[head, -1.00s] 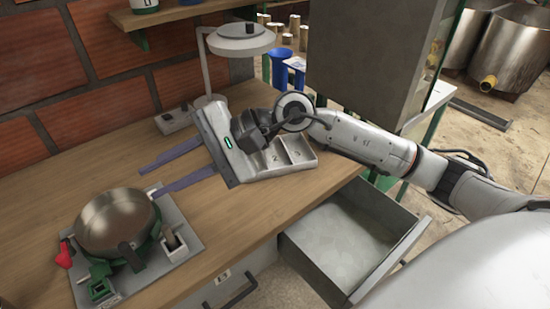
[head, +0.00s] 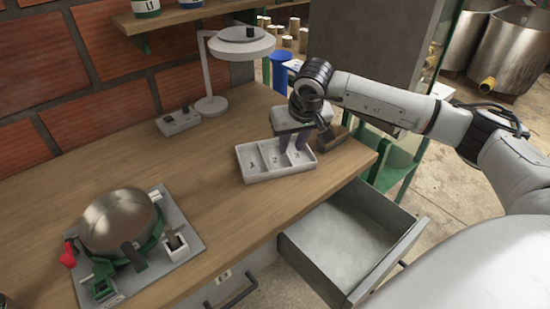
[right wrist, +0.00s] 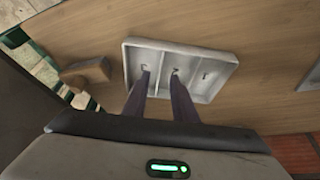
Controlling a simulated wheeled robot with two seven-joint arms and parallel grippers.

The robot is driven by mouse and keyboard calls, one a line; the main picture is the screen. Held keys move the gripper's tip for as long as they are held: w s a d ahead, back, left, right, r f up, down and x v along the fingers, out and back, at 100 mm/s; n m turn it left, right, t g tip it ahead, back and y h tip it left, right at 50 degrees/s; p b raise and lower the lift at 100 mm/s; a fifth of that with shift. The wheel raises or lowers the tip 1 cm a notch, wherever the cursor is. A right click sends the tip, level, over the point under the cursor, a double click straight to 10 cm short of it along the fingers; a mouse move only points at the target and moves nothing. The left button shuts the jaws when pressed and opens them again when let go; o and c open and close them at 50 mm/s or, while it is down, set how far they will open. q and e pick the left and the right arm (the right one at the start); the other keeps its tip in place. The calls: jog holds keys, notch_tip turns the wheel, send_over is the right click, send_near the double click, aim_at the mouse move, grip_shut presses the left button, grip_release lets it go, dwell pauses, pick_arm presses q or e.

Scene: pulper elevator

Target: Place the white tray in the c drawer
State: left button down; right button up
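The white tray (head: 262,177) lies on the wooden table near its front right corner, with three compartments marked 1, 2 and 3. My right gripper (head: 295,146) points down over the tray's right part. In the right wrist view, its two dark fingers (right wrist: 160,80) are apart, their tips at the compartments marked 2 and 3 of the tray (right wrist: 222,66). I cannot tell whether they touch the tray. A grey drawer (head: 318,268) is pulled out below the table edge and looks empty; no letter shows on it. My left gripper is not in view.
A pan-like metal bowl on a green stand (head: 120,225) occupies the left of the table. A white lamp (head: 212,104) and a switch box (head: 179,121) stand at the back. A brown block (head: 330,138) is beside the tray. The table's middle is clear.

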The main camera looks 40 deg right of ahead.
aim_at(290, 152)
jog(key=x, duration=0.4)
jog(key=shift+s+f, duration=0.2)
jog(key=shift+f, duration=0.1)
grip_shut()
jog(key=shift+r, duration=0.1)
jog(key=shift+r, duration=0.1)
